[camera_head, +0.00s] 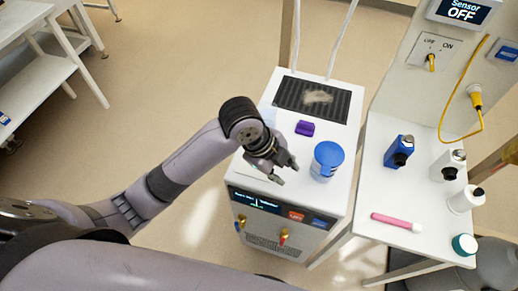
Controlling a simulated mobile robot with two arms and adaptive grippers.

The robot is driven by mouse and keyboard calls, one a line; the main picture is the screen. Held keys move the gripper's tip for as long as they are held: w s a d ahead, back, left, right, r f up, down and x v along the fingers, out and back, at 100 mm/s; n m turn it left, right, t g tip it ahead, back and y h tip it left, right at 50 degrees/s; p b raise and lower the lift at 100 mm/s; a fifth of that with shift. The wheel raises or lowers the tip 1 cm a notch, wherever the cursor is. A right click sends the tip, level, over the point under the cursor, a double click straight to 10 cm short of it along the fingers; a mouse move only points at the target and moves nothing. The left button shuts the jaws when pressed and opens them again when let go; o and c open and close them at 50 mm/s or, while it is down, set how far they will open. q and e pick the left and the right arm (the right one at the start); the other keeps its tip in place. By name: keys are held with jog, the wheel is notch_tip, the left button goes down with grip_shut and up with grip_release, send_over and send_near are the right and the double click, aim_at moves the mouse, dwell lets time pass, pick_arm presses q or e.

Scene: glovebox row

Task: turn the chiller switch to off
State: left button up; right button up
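The white chiller box (262,170) stands in the middle, with a dark display (256,201) and an orange-red label (296,215) on its front. Low on the front are a yellow-and-blue fitting (240,222) and a red-and-yellow fitting (283,237); I cannot tell whether either is the chiller switch. A yellow-handled switch (431,62) is on the panel at upper right, between OFF and ON marks, under a display reading "Sensor OFF" (462,11). My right gripper is out of view.
The right table (372,185) holds several bottles and a pink marker (396,222). A yellow cable (459,88) hangs from the panel.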

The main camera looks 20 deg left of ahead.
pick_arm(q)
jog(key=w+a+r+m+g+y, duration=0.1)
jog(key=w+a+r+m+y, duration=0.2)
jog(key=r+m, duration=0.4)
jog(key=w+a+r+m+g+y, duration=0.1)
jog(key=w+a+r+m, duration=0.2)
jog(key=a+r+m, duration=0.3)
jog(key=shift+m, duration=0.7)
jog(key=f+p, duration=0.1)
jog(key=f, duration=0.4)
jog(key=f+p, duration=0.1)
jog(key=f, duration=0.5)
jog(key=d+f+p, duration=0.1)
jog(key=f, duration=0.5)
jog(key=shift+c, duration=0.4)
grip_shut()
